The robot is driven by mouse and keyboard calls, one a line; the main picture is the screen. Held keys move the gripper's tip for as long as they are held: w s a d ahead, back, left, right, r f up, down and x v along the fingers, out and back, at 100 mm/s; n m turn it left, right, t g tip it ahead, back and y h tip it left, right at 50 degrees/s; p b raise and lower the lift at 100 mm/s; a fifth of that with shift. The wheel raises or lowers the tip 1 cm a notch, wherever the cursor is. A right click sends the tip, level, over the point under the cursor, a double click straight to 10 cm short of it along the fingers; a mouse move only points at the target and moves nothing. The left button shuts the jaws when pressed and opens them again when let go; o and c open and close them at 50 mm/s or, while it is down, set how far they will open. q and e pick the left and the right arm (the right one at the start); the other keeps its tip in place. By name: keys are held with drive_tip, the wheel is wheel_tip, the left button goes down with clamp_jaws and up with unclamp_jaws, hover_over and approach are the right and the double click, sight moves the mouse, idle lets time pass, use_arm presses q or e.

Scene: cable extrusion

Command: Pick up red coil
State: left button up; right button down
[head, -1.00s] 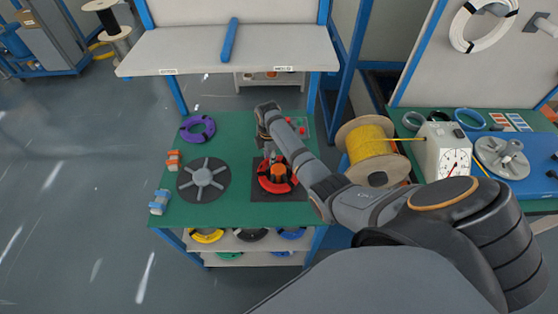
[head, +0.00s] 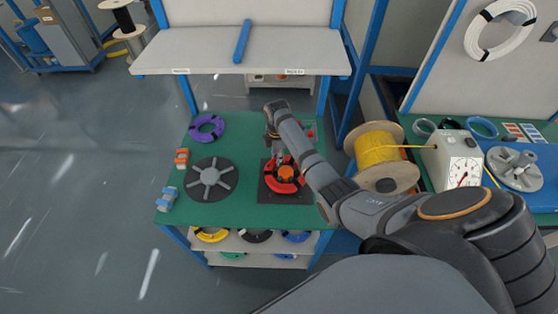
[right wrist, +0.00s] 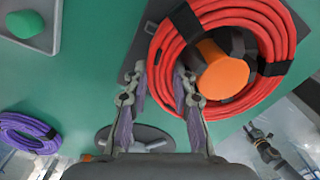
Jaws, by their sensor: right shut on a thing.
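The red coil (head: 281,184) is a ring of red cable with black ties, around an orange-topped spindle (head: 286,173) on a dark square plate (head: 304,197). My right gripper (head: 273,160) reaches the coil's left side from above. In the right wrist view, the two fingers (right wrist: 160,68) straddle the near-left stretch of the red coil (right wrist: 172,48) and are shut on it. The orange top (right wrist: 222,72) shows inside the ring. I cannot tell clearly how far the coil is off the plate.
On the green table (head: 237,140) lie a purple coil (head: 206,128) and a grey spoked disc (head: 211,180). A shelf below holds more coils. A yellow cable spool (head: 378,150) stands on the right, close to my arm. A grey shelf (head: 245,52) overhangs the back.

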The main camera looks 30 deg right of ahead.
drive_tip(key=s+a+r+p, duration=0.4)
drive_tip(key=s+a+r, duration=0.6)
drive_tip(key=r, duration=0.1)
drive_tip(key=shift+r, duration=0.2)
